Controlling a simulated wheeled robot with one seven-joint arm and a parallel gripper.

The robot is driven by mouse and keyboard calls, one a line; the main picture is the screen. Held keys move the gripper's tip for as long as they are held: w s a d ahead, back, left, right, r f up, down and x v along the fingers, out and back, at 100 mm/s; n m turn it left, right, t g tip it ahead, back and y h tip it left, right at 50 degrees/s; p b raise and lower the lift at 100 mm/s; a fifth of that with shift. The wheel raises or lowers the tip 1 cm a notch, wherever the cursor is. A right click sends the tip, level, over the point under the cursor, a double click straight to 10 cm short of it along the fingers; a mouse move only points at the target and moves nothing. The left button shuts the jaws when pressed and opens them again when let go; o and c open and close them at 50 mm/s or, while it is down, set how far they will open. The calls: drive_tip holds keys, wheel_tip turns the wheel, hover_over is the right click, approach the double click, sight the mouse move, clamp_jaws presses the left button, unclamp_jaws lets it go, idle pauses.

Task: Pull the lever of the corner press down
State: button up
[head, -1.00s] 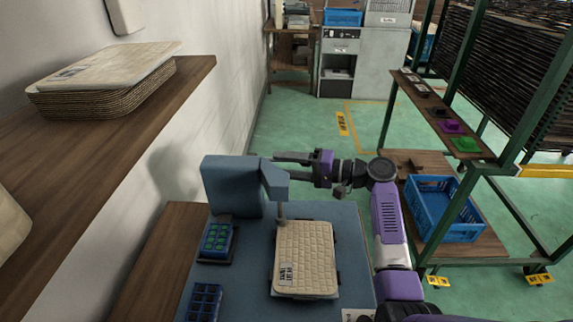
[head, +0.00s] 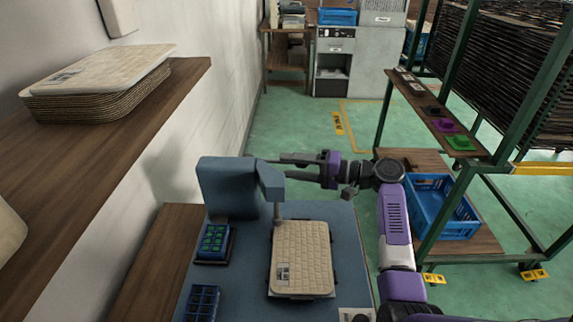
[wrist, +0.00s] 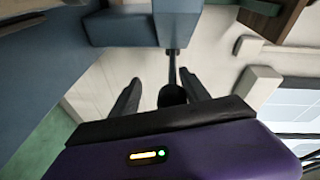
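The blue-grey corner press (head: 226,188) stands at the back of a blue work surface, its head overhanging a beige tray panel (head: 301,262). Its lever (wrist: 172,72) shows in the wrist view as a dark rod ending in a round black knob (wrist: 172,95). My gripper (head: 284,166) is level with the press head, reaching in from the right. In the wrist view my gripper (wrist: 162,90) is open, with one finger on each side of the knob and visible gaps. I cannot tell whether the knob lies fully between the fingertips in depth.
Two dark blue bins (head: 213,242) (head: 202,302) sit left of the panel. A wooden shelf (head: 130,100) with stacked panels runs along the left wall. A green-framed rack (head: 484,120) with a blue crate (head: 440,208) stands at right. Green floor is open behind the press.

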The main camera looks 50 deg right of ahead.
drive_tip(key=v, duration=0.6)
drive_tip(key=shift+s+f+p, duration=0.2)
drive_tip(key=shift+f+p, duration=0.1)
drive_tip(key=shift+f, duration=0.15)
drive_tip(key=shift+d, duration=0.15)
idle(0.4)
drive_tip(key=v, duration=0.7)
drive_tip(key=shift+s+d+b, duration=0.2)
drive_tip(key=shift+s+b, duration=0.1)
drive_tip(key=shift+s, duration=0.1)
drive_tip(key=shift+r, duration=0.1)
